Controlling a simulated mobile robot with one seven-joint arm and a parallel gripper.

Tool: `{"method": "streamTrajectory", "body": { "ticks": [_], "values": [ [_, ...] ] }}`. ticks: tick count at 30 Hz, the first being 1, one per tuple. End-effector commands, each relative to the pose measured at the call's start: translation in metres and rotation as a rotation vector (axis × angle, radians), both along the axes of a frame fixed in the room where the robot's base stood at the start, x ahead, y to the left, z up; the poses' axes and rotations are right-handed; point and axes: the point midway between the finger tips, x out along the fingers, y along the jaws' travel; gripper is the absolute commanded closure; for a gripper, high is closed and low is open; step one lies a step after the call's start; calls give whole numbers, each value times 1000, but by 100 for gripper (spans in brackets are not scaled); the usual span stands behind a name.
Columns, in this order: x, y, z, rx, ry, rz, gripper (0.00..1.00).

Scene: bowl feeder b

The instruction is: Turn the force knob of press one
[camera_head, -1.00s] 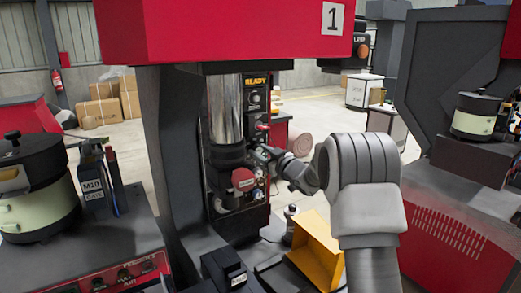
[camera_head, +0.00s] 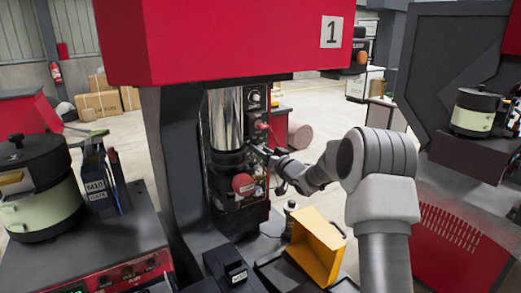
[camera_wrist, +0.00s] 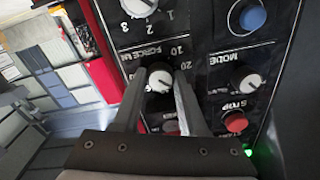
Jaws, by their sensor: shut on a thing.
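Press one (camera_head: 215,40), red with a "1" sign, stands in the middle of the head view. Its dark control panel (camera_head: 254,105) faces right, partly behind my arm. In the head view my gripper (camera_head: 264,153) is small and dark against the panel, and the knob there is hidden.
Close by on the panel are a dial above (camera_wrist: 138,6), a mode knob (camera_wrist: 246,79), a red stop button (camera_wrist: 236,122) and a blue button (camera_wrist: 252,17). A yellow bin (camera_head: 316,248) stands below my arm. A bowl feeder (camera_head: 38,192) is at left.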

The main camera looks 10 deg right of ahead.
Motion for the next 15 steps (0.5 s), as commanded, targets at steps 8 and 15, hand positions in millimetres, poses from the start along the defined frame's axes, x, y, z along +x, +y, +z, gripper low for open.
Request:
{"method": "streamTrajectory", "body": {
  "ticks": [8, 15],
  "values": [
    [0, 0, 0, 3, 1, 1, 100],
    [0, 0, 0, 2, 1, 0, 31]
  ]
}}
